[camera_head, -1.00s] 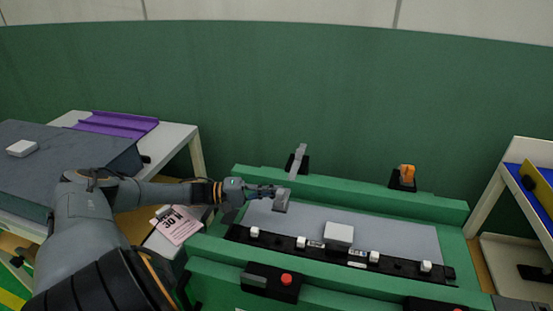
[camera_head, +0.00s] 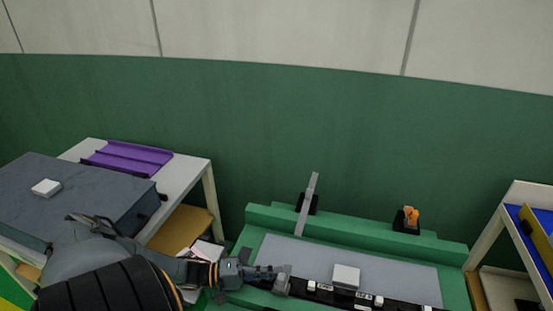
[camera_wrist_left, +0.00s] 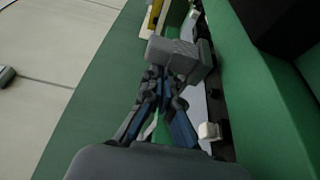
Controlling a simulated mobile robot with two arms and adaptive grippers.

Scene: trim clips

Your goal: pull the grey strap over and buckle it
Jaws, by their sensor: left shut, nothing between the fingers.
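The grey strap (camera_head: 308,205) shows in the head view as a narrow light-grey band, leaning upright at a black mount on the green fixture's back ledge. An orange part (camera_head: 411,216), perhaps the buckle, sits in a black holder farther right on the ledge. My left gripper (camera_head: 277,274) is shut, below and left of the strap's lower end and apart from it. A grey block (camera_wrist_left: 180,58) shows at its fingertips in the left wrist view; I cannot tell what it belongs to. My right gripper is not in view.
The green fixture (camera_head: 440,252) holds a grey panel (camera_head: 300,255) with a white block (camera_head: 345,276) and a black strip with white clips at its front. A table with a purple tray (camera_head: 128,157) stands left, a shelf with a blue bin at the right edge.

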